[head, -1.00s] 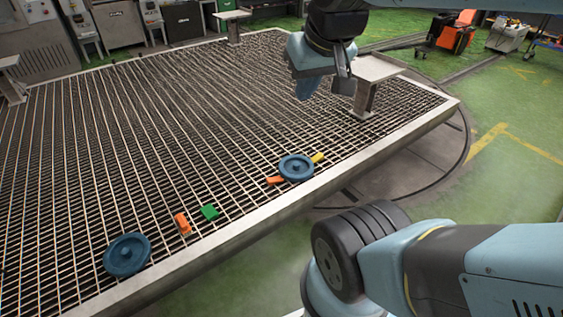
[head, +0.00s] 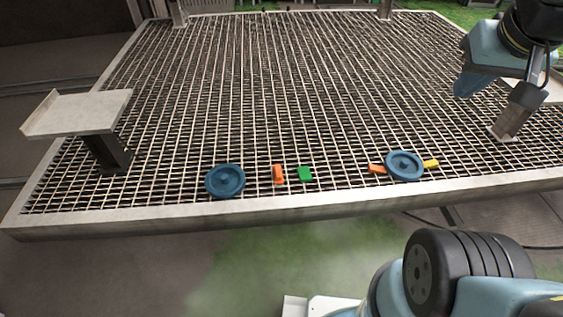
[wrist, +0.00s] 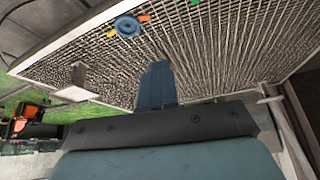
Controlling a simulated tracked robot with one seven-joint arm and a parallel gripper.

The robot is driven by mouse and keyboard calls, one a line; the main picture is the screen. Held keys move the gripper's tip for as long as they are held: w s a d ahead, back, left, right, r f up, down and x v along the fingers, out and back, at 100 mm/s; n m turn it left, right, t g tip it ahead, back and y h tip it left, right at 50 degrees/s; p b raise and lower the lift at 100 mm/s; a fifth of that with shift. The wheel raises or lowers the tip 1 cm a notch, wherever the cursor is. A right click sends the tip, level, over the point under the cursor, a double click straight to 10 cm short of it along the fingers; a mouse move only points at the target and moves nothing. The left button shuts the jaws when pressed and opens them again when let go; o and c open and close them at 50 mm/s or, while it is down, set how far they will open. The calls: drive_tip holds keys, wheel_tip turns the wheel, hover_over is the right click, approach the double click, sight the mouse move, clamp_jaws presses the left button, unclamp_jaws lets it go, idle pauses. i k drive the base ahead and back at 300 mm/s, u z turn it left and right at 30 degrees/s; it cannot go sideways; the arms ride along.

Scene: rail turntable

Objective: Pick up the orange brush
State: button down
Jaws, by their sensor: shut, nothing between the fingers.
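An orange block (head: 278,174) lies on the metal grating near its front edge, between a blue disc and a green block. A second, flatter orange piece (head: 377,169) lies against the left side of another blue disc; it also shows in the wrist view (wrist: 144,18). They are too small to tell which one is the brush. My gripper (head: 462,92) hangs above the grating at the right, well apart from both pieces. In the wrist view its blue fingers (wrist: 157,68) are together with nothing between them.
A blue disc (head: 225,181) lies on the left and another blue disc (head: 404,165) on the right. A green block (head: 305,174) and a yellow piece (head: 431,164) lie close by. Raised plates on posts (head: 80,112) stand at the grating's sides. The grating's middle is clear.

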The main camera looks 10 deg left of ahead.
sight(279, 181)
drive_tip(key=u, duration=1.25)
drive_tip(key=i, duration=0.1)
drive_tip(key=z, duration=2.9)
drive_tip(key=k, duration=0.85)
drive_tip(key=u, duration=1.65)
drive_tip(key=i, duration=0.95)
drive_tip(key=z, duration=0.05)
